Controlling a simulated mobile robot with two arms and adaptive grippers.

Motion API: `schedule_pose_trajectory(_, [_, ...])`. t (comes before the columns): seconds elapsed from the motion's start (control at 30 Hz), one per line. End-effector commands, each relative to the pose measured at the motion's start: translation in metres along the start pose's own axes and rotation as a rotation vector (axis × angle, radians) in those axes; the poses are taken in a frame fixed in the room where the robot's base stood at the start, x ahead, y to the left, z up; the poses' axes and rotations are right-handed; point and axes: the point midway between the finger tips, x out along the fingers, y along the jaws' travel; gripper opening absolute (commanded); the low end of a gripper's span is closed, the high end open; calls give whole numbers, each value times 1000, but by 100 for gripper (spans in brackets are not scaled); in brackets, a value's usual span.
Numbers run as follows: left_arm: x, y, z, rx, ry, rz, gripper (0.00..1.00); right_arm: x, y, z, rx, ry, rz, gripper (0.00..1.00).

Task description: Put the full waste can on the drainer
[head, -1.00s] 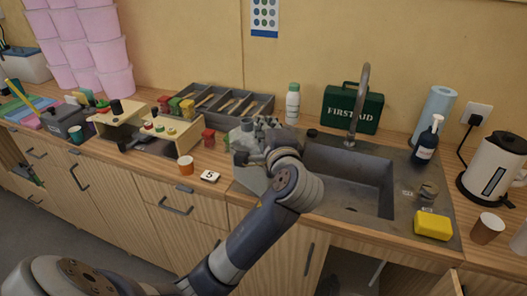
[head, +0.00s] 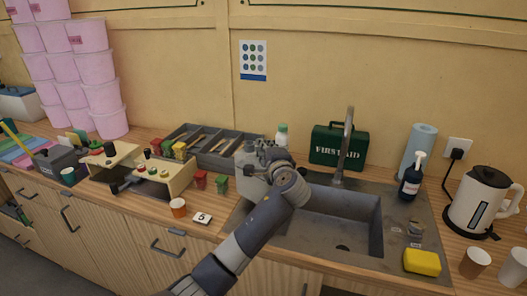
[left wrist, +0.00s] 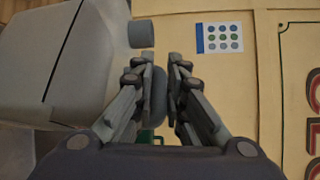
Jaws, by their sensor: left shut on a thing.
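The waste can (head: 247,168) is a grey boxy can with a short round neck. It stands out behind my left forearm, over the left end of the sink unit in the head view. In the left wrist view the can (left wrist: 65,60) fills the left side. My left gripper (left wrist: 160,75) is shut on a grey part of the can, apparently its handle. The grey drainer (head: 237,215) shows partly beside the basin's left. My arm hides the can's lower right, so I cannot tell whether its base touches anything. My right gripper is not in view.
The sink basin (head: 345,215) is empty, with a tap (head: 346,150) behind it. A white bottle (head: 281,138) and a green first aid box (head: 338,146) stand behind. Red (head: 200,179) and green (head: 220,185) small tubs, an orange cup (head: 178,208) and a numbered tag (head: 202,218) are left.

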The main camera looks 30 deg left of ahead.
Motion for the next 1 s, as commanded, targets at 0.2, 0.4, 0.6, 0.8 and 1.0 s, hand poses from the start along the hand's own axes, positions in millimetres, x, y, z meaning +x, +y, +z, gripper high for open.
schedule_pose_trajectory(0.2, [4,1,-2,0,0,-10,0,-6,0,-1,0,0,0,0])
schedule_pose_trajectory(0.4, [7,23,-5,1,0,-10,0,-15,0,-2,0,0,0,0])
schedule_pose_trajectory(0.6, [7,28,-6,-2,0,-13,0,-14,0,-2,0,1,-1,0])
schedule_pose_trajectory(0.8, [7,29,-7,-2,0,-13,0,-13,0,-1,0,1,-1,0])
schedule_pose_trajectory(1.0, [8,37,-8,1,0,0,32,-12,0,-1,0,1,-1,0])
